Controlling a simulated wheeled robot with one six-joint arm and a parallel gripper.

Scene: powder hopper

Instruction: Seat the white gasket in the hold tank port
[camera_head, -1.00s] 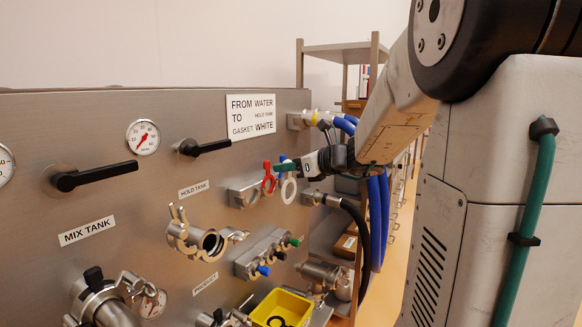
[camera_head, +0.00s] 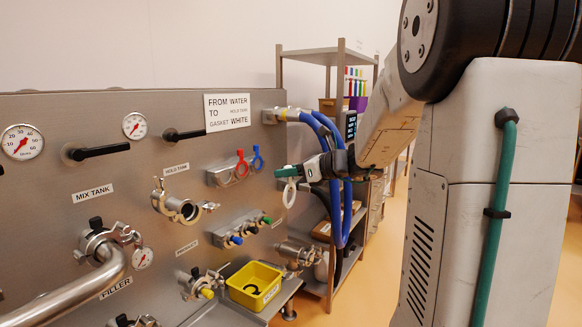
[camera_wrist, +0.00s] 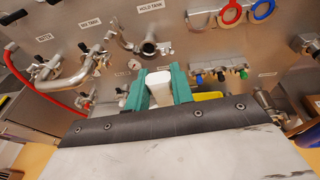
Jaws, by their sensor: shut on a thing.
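My gripper (camera_head: 287,172) has teal fingers shut on the white gasket (camera_head: 289,194), a ring that hangs below the fingertips, clear of the panel. In the wrist view the gripper (camera_wrist: 159,86) holds a white piece of the gasket (camera_wrist: 159,92) between its fingers; the ring itself is not clearly visible there. The hold tank port (camera_head: 186,209) is an open round metal mouth with its clamp hanging open around it, left of and slightly lower than my gripper. The port (camera_wrist: 148,48) also shows in the wrist view, beyond the fingers.
A red ring (camera_head: 241,164) and a blue ring (camera_head: 258,159) sit on a holder above and right of the port. A block with coloured plugs (camera_head: 238,228), a yellow bin (camera_head: 254,286) and a bent pipe (camera_head: 75,292) stick out lower down. Blue hoses (camera_head: 335,190) hang behind my gripper.

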